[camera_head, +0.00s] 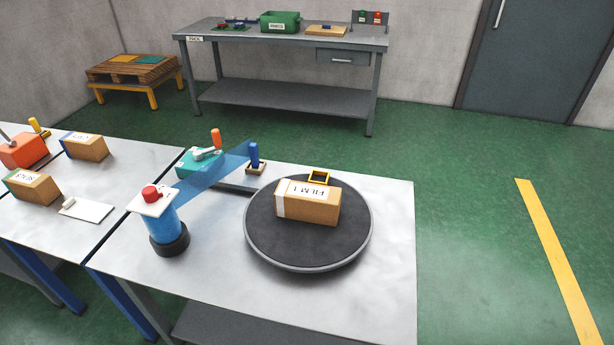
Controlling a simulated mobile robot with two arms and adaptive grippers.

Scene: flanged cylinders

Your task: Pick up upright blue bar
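An upright blue bar (254,153) stands in a small wooden base at the back of the near table, left of the turntable. Neither of my grippers is in view. The bar's top and most of its length show. A translucent blue strip (212,172) runs from near the bar toward a blue cylinder (163,226) with a red button on top.
A teal device (199,162) with an orange handle stands left of the bar. More boxes lie on the left table. The near table's front right is clear.

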